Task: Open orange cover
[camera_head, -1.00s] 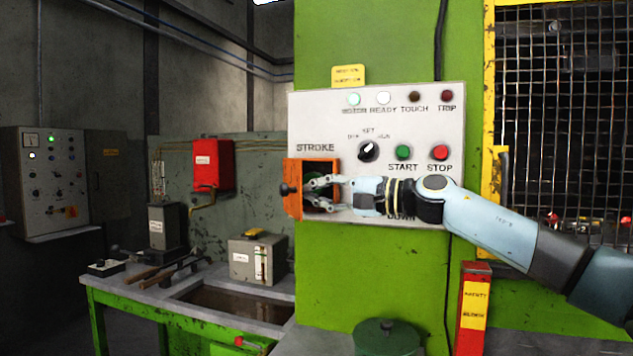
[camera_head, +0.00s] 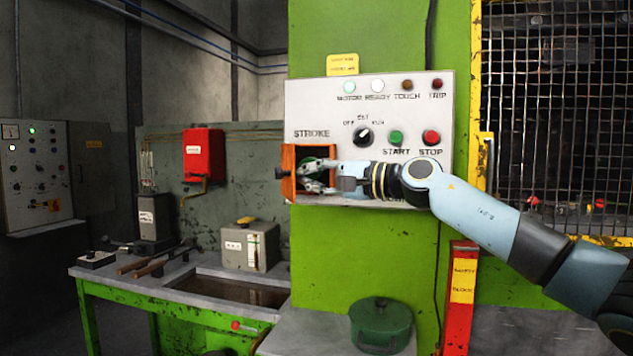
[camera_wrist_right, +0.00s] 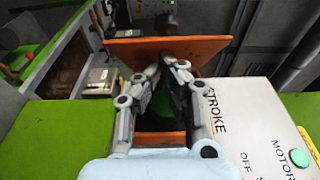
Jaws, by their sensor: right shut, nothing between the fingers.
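The orange cover (camera_head: 288,184) stands swung out at the left side of the orange-framed opening below the STROKE label. Its black knob (camera_head: 280,173) points left, and the inside of the opening shows. In the right wrist view the cover (camera_wrist_right: 205,48) stands upright beyond the fingers, with its knob (camera_wrist_right: 167,22) behind it. A green button (camera_wrist_right: 160,104) is partly hidden inside. My right gripper (camera_head: 307,177) is in front of the opening, shut and empty, with its fingertips (camera_wrist_right: 168,66) close to the cover's inner face. I cannot tell whether they touch it. My left gripper is not in view.
The white control panel (camera_head: 300,100) carries lamps, a selector, START (camera_head: 396,138) and STOP (camera_head: 431,137) buttons close above my right arm. A yellow-framed mesh guard (camera_head: 560,110) is at right. A workbench (camera_head: 185,307) with tools is at lower left.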

